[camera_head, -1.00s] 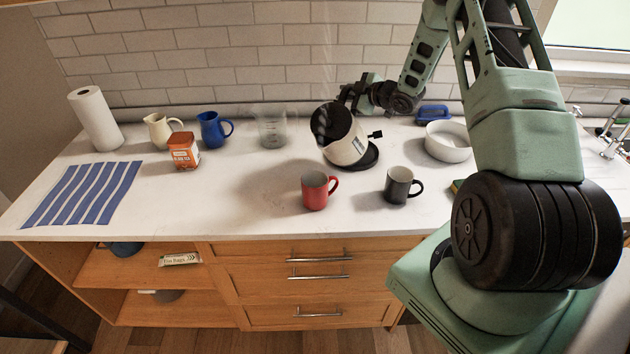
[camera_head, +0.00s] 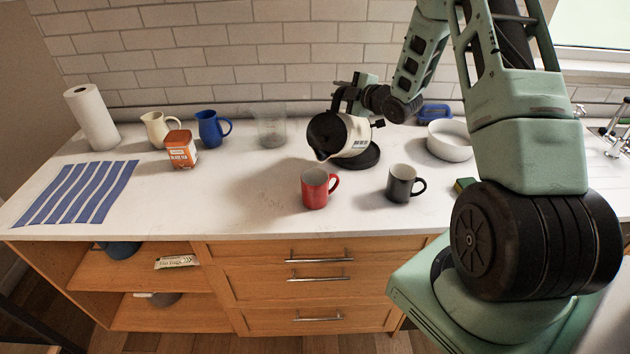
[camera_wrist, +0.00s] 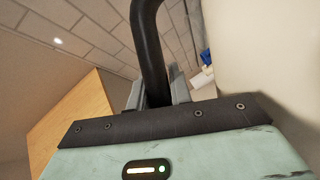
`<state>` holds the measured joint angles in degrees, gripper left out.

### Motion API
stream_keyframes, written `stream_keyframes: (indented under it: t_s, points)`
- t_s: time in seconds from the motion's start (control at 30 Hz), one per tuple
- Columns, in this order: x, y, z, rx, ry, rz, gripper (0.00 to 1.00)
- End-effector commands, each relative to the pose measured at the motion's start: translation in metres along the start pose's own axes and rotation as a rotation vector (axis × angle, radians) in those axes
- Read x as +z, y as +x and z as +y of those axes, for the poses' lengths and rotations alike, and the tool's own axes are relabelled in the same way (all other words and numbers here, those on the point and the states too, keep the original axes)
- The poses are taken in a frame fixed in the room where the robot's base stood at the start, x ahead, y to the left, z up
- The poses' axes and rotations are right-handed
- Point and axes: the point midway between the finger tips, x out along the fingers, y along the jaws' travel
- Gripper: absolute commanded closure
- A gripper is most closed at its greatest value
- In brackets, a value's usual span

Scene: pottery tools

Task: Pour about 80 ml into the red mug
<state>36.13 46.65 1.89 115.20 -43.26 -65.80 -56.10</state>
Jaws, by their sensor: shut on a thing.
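The red mug (camera_head: 314,190) stands upright near the front of the white counter, its handle to the right. A cream kettle with a black lid (camera_head: 345,138) is in the air behind and slightly right of the mug, tilted with its spout towards the mug. My gripper (camera_head: 350,97) is shut on the kettle's black handle, which shows between the fingers in the wrist view (camera_wrist: 152,60). The kettle's black base (camera_head: 362,158) lies on the counter beneath it. No stream of water is visible, and the inside of the mug is too small to judge.
A black mug (camera_head: 403,184) stands right of the red mug. A white bowl (camera_head: 449,141) and a sponge (camera_head: 464,185) are further right. A clear beaker (camera_head: 271,127), blue pitcher (camera_head: 212,129), cream pitcher (camera_head: 160,130) and orange tin (camera_head: 181,150) stand left.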

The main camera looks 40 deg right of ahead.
Motion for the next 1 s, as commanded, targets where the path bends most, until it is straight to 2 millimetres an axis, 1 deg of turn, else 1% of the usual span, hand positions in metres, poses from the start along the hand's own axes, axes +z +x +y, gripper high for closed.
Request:
stream_keyframes:
  t_s: [0.1, 0.2, 0.8, 1.0]
  points:
    - [-0.011, -0.003, 0.007, 0.027, -0.044, 0.005, 1.00]
    - [-0.015, -0.005, 0.008, 0.037, -0.072, 0.004, 1.00]
    - [-0.031, -0.012, 0.013, 0.072, -0.153, 0.003, 1.00]
    - [-0.037, -0.014, 0.010, 0.080, -0.175, 0.004, 1.00]
